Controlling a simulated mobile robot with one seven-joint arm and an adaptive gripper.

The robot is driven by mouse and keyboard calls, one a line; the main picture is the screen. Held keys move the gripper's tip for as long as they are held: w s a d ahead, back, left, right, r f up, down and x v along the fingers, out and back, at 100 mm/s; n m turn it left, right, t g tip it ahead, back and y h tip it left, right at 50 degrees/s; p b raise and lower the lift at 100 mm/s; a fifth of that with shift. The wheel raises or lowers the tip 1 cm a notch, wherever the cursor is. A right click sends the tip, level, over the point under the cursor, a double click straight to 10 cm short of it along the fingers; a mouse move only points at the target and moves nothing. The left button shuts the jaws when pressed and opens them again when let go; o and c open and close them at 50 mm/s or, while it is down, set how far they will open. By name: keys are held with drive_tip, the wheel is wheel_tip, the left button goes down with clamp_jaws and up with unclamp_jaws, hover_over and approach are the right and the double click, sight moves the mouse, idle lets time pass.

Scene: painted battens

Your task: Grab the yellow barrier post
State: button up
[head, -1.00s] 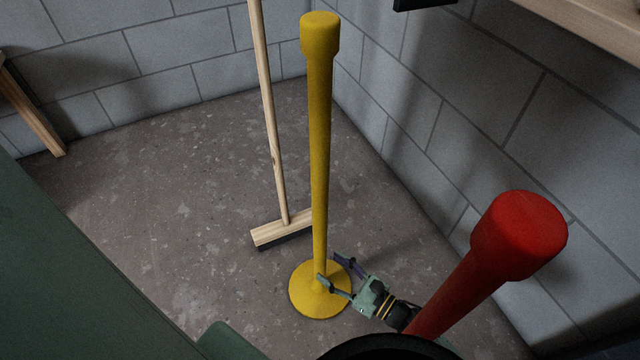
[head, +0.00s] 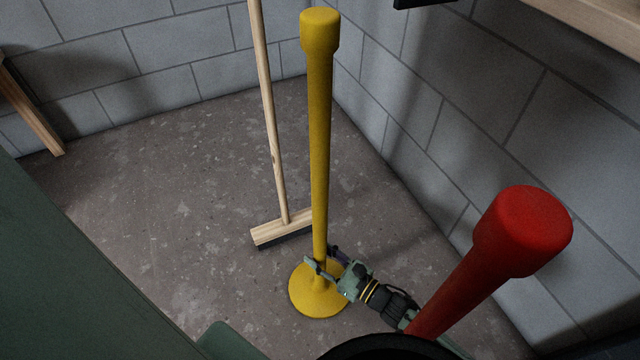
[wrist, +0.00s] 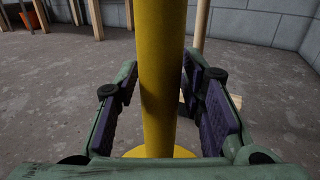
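The yellow barrier post (head: 319,150) stands upright on its round base in the middle of the head view. My gripper (head: 322,262) is low at the post, just above the base. In the wrist view the post (wrist: 160,70) runs upright between the two purple-padded fingers of my gripper (wrist: 162,105). The fingers are open, with a gap showing on each side of the post. Part of the post's base shows below it in the wrist view.
A wooden broom (head: 274,130) stands just behind and left of the post. A red post (head: 490,255) rises close at the front right. Block walls (head: 440,100) meet behind. The floor at left (head: 170,190) is clear.

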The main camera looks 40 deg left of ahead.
clamp_jaws()
idle(0.6)
drive_tip(key=shift+r, duration=0.2)
